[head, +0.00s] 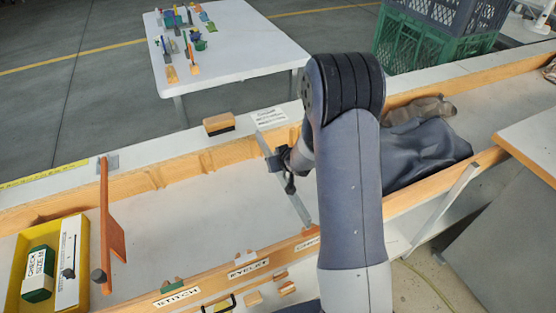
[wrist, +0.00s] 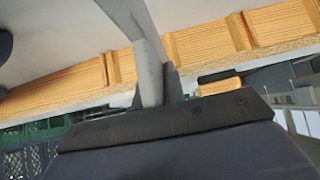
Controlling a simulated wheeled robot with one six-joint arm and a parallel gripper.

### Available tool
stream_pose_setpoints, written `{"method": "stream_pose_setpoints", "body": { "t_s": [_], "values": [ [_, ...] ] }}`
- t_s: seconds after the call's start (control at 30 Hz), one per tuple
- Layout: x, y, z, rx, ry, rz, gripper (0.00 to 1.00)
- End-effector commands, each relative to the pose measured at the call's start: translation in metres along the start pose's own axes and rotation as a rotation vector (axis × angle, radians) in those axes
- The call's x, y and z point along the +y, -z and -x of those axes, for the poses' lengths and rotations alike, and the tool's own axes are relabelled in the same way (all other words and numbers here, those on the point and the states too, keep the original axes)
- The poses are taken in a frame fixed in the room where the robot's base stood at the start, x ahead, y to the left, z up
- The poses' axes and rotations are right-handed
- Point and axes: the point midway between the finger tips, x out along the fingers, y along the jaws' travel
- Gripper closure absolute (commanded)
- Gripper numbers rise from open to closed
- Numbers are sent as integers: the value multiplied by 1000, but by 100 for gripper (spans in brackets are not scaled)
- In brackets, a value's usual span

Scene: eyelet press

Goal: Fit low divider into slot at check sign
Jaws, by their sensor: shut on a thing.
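My gripper (head: 283,162) is shut on a long, thin grey divider (head: 297,206) that lies across the light trough (head: 225,215). The divider's far end is near the back wooden rail and its near end is by the front rail. In the wrist view the grey divider (wrist: 146,55) runs up from between the dark jaws, with the slotted wooden rail (wrist: 85,82) behind it. I cannot tell whether its ends sit in slots. A sign (head: 307,243) on the front rail is partly hidden by my arm, so I cannot read it fully.
The front rail bears STITCH (head: 177,296) and EYELET (head: 248,268) signs. An orange divider (head: 109,222) stands at the left near a yellow bin (head: 17,275). Dark cloth (head: 420,150) fills the trough right of my arm. A pale strip (head: 447,202) slants farther right. A brush (head: 219,124) sits on the back ledge.

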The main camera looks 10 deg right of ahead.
Motion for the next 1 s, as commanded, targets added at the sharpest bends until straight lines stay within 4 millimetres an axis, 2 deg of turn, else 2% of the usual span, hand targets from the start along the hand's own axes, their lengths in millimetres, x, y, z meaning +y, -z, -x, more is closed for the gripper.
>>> {"method": "stream_pose_setpoints", "body": {
  "t_s": [1.0],
  "values": [
    [0,-15,-15,1,0,0,100]
  ]
}}
